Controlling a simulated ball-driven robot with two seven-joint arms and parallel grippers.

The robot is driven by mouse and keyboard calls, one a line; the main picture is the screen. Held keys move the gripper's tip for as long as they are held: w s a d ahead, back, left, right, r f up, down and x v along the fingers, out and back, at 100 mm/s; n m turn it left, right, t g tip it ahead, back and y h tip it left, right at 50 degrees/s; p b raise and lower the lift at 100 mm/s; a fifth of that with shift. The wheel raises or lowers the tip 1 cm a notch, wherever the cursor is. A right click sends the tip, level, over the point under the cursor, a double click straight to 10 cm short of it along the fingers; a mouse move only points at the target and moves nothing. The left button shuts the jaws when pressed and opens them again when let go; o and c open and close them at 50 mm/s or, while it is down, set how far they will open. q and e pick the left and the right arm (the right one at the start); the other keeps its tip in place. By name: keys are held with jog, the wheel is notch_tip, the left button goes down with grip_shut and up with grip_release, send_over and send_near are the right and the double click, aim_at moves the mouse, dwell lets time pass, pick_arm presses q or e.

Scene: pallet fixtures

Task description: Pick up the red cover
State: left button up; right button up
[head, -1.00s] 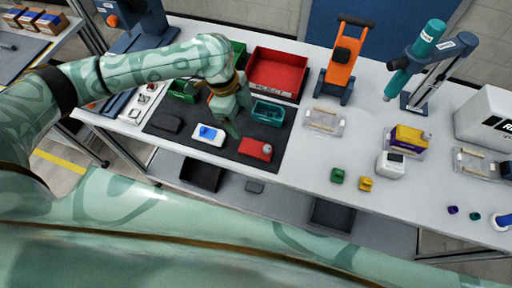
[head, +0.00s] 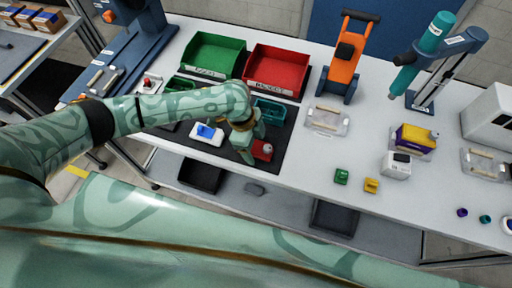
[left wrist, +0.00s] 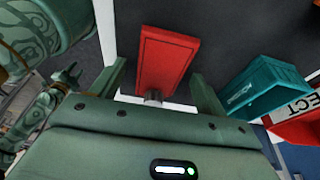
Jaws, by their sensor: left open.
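The red cover (head: 263,150) is a flat red block with a small grey knob at one end, lying on the dark mat (head: 283,158). My left gripper (head: 250,155) is over it and hides part of it in the head view. In the left wrist view the red cover (left wrist: 167,55) lies ahead, between the lines of the two open fingers (left wrist: 158,72), its knob end toward the palm. The fingers look apart from it. What seems to be my right gripper (left wrist: 68,75) shows small at the left of the wrist view; its state is unclear.
A teal bin (head: 268,112) stands on the mat close beside the cover. A white device with a blue top (head: 207,133) lies to the left. Green (head: 215,58) and red (head: 276,75) bins stand behind. The table right of the mat has free room.

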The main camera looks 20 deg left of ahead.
pick_arm(q)
jog(key=c, duration=1.1)
jog(key=shift+r, duration=0.15)
